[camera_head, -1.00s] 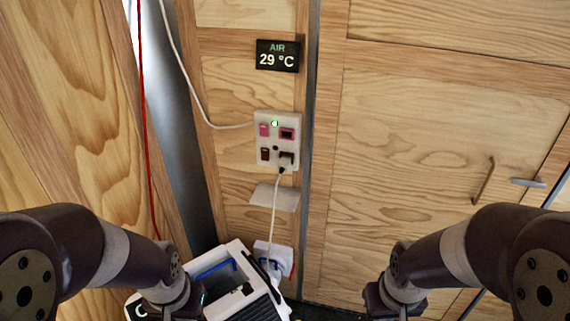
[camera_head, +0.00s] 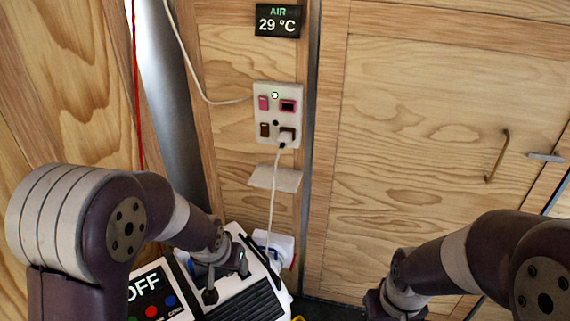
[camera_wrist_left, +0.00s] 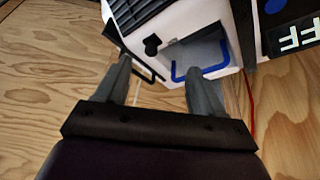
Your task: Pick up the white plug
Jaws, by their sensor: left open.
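My left gripper (camera_head: 227,280) is open, below and to the left of the plug, over the white appliance (camera_head: 232,302). In the left wrist view its two fingers (camera_wrist_left: 160,88) are apart with nothing between them; the plug does not show there. My right gripper (camera_head: 390,303) is low on the right, away from the plug, and its fingers are not clear.
A small white shelf (camera_head: 275,179) juts out below the panel. An OFF display (camera_head: 150,293) stands at lower left. A blue handle (camera_wrist_left: 200,71) shows on the appliance in the left wrist view. A red cord (camera_head: 137,90) hangs at left. A cabinet door handle (camera_head: 497,156) is at right.

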